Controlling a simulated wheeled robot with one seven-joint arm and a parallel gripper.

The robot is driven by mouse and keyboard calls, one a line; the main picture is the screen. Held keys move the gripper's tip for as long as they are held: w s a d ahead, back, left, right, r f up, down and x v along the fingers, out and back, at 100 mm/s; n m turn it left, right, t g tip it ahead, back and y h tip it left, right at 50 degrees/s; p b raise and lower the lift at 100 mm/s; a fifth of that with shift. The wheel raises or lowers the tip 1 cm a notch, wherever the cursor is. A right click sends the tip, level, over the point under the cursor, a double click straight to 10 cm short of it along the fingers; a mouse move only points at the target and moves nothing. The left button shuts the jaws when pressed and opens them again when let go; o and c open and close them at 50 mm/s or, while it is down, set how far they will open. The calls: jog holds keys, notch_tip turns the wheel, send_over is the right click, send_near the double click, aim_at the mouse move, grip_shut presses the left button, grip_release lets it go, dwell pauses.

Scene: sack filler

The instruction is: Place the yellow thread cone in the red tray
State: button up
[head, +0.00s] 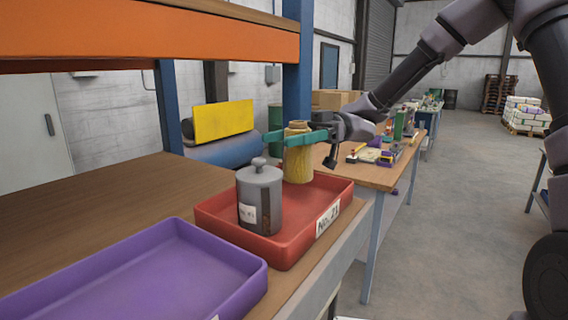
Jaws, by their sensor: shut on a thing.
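The yellow thread cone (298,164) is upright at the back of the red tray (292,252), behind a grey weight. My gripper (297,138) is shut on the upper part of the cone, its green fingers reaching in from the right. The cone's lower end appears within the tray's outline; I cannot tell whether it touches the tray floor. The red tray has a white label reading "No. 21" on its right side and stands on the wooden bench.
A grey knobbed weight (259,197) stands in the red tray in front of the cone. An empty purple tray (150,285) lies at front left. An orange shelf beam (150,34) and a blue post (297,65) stand above and behind. A cluttered table (370,174) is farther back.

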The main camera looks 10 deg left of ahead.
aim_at(288, 157)
jog(key=shift+f, duration=1.9)
jog(key=shift+f, duration=0.15)
jog(key=o, duration=1.5)
jog(key=shift+c, duration=0.2)
jog(key=shift+w+d+r, duration=0.1)
jog(key=shift+w+r, duration=0.05)
jog(key=shift+r, duration=0.05)
jog(key=v, duration=1.1)
jog(key=shift+w+d, duration=0.25)
jog(key=shift+d, duration=0.05)
